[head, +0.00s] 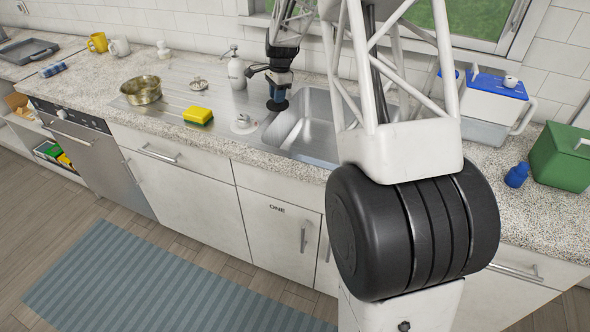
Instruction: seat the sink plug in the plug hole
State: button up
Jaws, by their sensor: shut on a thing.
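My gripper (276,90) is above the left edge of the sink basin (318,128), pointing down. It is shut on a small dark round piece, which looks like the sink plug (277,105). The plug hangs at the gripper's tip; whether it touches anything below is hard to tell from this angle. The plug hole cannot be made out; part of the basin is hidden behind my arm. A pale round fitting (243,124) with a small knob lies on the steel drainboard, left of the basin and below the gripper in the picture.
A yellow sponge (198,116) and a brass-coloured pot (142,91) are on the drainboard. A blue-and-white container (492,105), a blue bottle (516,175) and a green box (562,158) stand at right.

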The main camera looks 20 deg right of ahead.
jog(key=s+d+f+n, duration=0.1)
jog(key=s+f+n, duration=0.1)
jog(key=s+f, duration=0.7)
jog(key=s, duration=0.3)
jog(key=shift+s+d+f, duration=0.25)
jog(key=shift+s+f, duration=0.15)
jog(key=shift+f, duration=3.15)
jog(key=shift+f, duration=1.85)
jog(key=shift+f, duration=0.2)
jog(key=o, duration=0.9)
